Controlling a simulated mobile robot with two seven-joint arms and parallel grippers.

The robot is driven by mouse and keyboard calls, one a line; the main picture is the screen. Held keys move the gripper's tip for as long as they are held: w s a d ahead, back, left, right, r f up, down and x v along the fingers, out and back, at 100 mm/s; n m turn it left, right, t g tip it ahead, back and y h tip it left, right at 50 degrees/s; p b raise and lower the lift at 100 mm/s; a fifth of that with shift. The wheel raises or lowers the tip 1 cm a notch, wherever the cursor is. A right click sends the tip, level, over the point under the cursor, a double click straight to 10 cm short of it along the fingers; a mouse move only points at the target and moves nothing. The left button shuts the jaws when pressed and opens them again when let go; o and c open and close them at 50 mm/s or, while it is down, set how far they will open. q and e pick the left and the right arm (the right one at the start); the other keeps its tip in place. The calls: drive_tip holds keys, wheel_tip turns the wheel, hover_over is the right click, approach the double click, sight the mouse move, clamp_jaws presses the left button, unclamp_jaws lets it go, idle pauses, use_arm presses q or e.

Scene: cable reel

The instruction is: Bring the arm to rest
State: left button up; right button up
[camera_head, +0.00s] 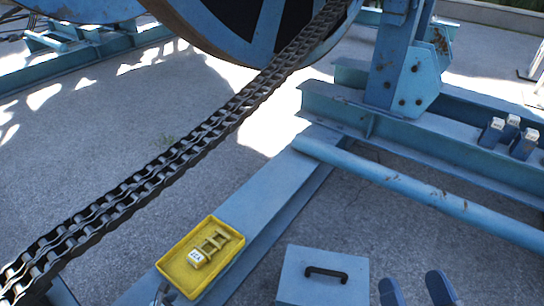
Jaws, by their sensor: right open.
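My right gripper (415,290) shows at the bottom edge, right of centre, as two dark blue fingers. The fingers stand apart with nothing between them, so it is open and empty. It is to the right of a blue box (322,262) with a black handle, with a gap between them. The rest of the right arm is out of the frame.
A yellow tray (172,273) holding a yellow labelled piece (215,243) is on a blue beam. A heavy chain (170,170) runs diagonally from the big reel (225,32). A blue pipe (420,193) and frame lie right; small blue blocks (492,131) sit there.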

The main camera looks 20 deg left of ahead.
use_arm(q)
drive_tip(key=w+d+r+m+t+h, duration=0.1)
drive_tip(key=d+r+m+t+h, duration=0.15)
drive_tip(key=d+r+m, duration=1.1)
drive_tip(key=w+d+r+m+t+h, duration=0.1)
drive_tip(key=d+r+m+t+h, duration=0.2)
drive_tip(key=r+m, duration=1.15)
drive_tip(key=w+d+r+m+t+h, duration=0.1)
drive_tip(key=d+r+m+t, duration=0.2)
drive_tip(key=d+r+m, duration=1.1)
drive_tip(key=s+a+r+n+g+y+p, duration=0.3)
drive_tip(key=a+r+n+g+y+p, duration=0.3)
drive_tip(key=p, duration=3.1)
drive_tip(key=a+r+g, duration=0.1)
drive_tip(key=a+r, duration=0.3)
drive_tip(key=a, duration=0.1)
drive_tip(key=shift+s+a, duration=0.25)
drive_tip(key=shift+s, duration=0.15)
use_arm(e)
drive_tip(key=s+d+r+g+h, duration=0.3)
drive_tip(key=d+r+g+h, duration=0.2)
drive_tip(key=d+g+h, duration=0.1)
drive_tip(key=shift+s+d+r+g, duration=0.2)
drive_tip(key=shift+s+d+g, duration=0.1)
drive_tip(key=shift+d+g, duration=0.45)
